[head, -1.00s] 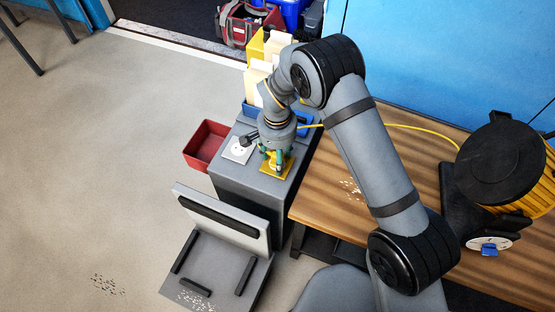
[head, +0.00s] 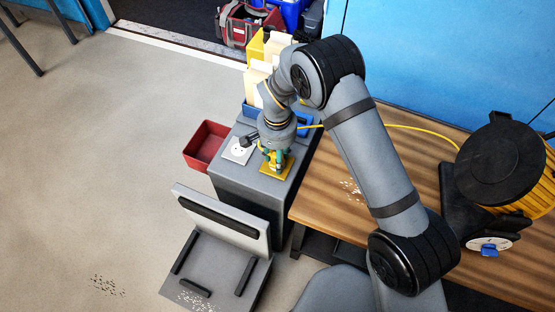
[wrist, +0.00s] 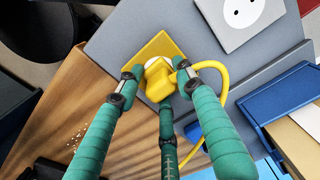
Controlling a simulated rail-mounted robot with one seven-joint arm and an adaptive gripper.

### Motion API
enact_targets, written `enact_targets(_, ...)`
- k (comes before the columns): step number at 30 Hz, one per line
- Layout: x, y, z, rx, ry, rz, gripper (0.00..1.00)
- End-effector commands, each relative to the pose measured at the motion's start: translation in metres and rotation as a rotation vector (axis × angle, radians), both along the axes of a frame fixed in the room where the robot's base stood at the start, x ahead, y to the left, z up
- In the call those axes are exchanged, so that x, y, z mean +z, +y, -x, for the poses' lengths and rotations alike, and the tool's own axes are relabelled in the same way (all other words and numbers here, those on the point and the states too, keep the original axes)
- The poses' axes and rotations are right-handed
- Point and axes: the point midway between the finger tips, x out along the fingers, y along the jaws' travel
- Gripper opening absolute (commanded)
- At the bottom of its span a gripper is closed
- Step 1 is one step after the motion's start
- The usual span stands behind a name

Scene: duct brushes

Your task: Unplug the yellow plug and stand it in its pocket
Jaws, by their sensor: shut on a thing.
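The yellow plug (wrist: 157,88) is in the wrist view, over a square yellow plate (wrist: 155,48) on top of the grey cabinet. A white round part shows just behind the plug; I cannot tell how deep the plug sits. My gripper (wrist: 160,80) has three teal fingers shut around the plug. A yellow cable (wrist: 222,95) loops from the plug to the right and down. In the head view, my gripper (head: 275,157) points down at the yellow plate (head: 277,171), and its fingers mostly hide the plug. I cannot identify the pocket for certain.
A white socket (head: 237,151) sits beside the yellow plate on the cabinet (head: 258,188). A blue tray (wrist: 285,105) is behind. A red bin (head: 206,144) stands left. The wooden table (head: 335,190) with the cable reel (head: 505,165) is right; the cable crosses above it.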

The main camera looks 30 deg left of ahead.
Motion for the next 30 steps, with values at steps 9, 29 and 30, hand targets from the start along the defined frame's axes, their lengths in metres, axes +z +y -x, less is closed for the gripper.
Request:
enact_targets(9, 0.0, 0.001, 0.0, 0.001, 0.0, -0.001, 0.47)
enact_targets(29, 0.008, 0.001, -0.001, 0.001, -0.002, -0.003, 0.62)
enact_targets(30, 0.012, 0.001, -0.001, 0.0, -0.002, -0.003, 0.62)
